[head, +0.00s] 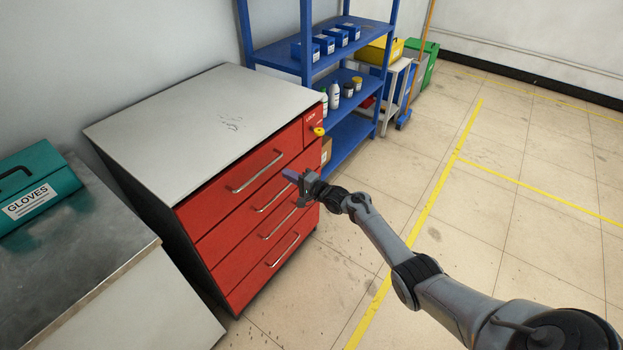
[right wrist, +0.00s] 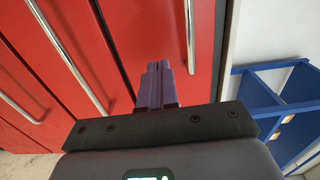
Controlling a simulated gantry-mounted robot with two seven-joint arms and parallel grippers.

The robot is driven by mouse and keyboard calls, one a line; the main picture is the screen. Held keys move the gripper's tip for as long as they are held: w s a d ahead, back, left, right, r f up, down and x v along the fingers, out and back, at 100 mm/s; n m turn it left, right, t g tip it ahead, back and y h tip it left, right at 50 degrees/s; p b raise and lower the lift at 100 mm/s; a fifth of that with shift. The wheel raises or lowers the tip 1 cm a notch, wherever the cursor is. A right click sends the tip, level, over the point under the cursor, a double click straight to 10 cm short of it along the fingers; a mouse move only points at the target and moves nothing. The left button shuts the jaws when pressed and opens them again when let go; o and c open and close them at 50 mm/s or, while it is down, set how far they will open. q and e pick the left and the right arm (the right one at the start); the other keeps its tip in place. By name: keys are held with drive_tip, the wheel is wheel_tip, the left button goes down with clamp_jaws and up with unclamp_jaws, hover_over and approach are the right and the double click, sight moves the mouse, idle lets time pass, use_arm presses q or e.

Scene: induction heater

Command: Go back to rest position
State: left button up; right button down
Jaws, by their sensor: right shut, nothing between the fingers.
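My right gripper (head: 293,176) is in front of the right side of the red drawer cabinet (head: 215,215) in the head view. Its purple fingers are closed together with nothing between them. In the right wrist view the shut fingers (right wrist: 157,82) point at the red drawer fronts (right wrist: 150,35), and the handle bars (right wrist: 75,60) lie to either side of them. I cannot tell whether the fingertips touch the cabinet. The drawers look closed. My left gripper is not in view.
A teal gloves box (head: 38,195) sits on a metal-topped bench (head: 80,260) at the left. A blue shelf (head: 280,52) with boxes and bottles stands behind the cabinet. A yellow knob (head: 318,131) is at the cabinet's upper right. The tiled floor (head: 500,180) at the right is clear.

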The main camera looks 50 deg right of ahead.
drive_tip(key=s+p, duration=0.2)
drive_tip(key=s, duration=0.4)
drive_tip(key=s+a+f+g+y, duration=0.15)
drive_tip(key=s+a+f, duration=0.25)
drive_tip(key=s+f, duration=0.5)
drive_tip(key=s+a+f+n+g, duration=0.1)
drive_tip(key=s+a+n+g, duration=0.3)
drive_tip(key=s+a, duration=0.6)
drive_tip(key=s+a+f+n+g, duration=0.1)
drive_tip(key=s+a+n+g, duration=0.3)
drive_tip(key=a, duration=0.9)
drive_tip(key=s+a+r+n+g+h, duration=0.25)
drive_tip(key=s+r+n+g, duration=0.25)
drive_tip(key=s+r+n, duration=0.7)
wheel_tip(320, 180, up, 36)
drive_tip(key=m+p, duration=0.1)
drive_tip(key=p, duration=3.6)
drive_tip(key=shift+s+d+f+p, duration=0.15)
drive_tip(key=shift+s+f+p, duration=0.1)
drive_tip(key=shift+p, duration=0.1)
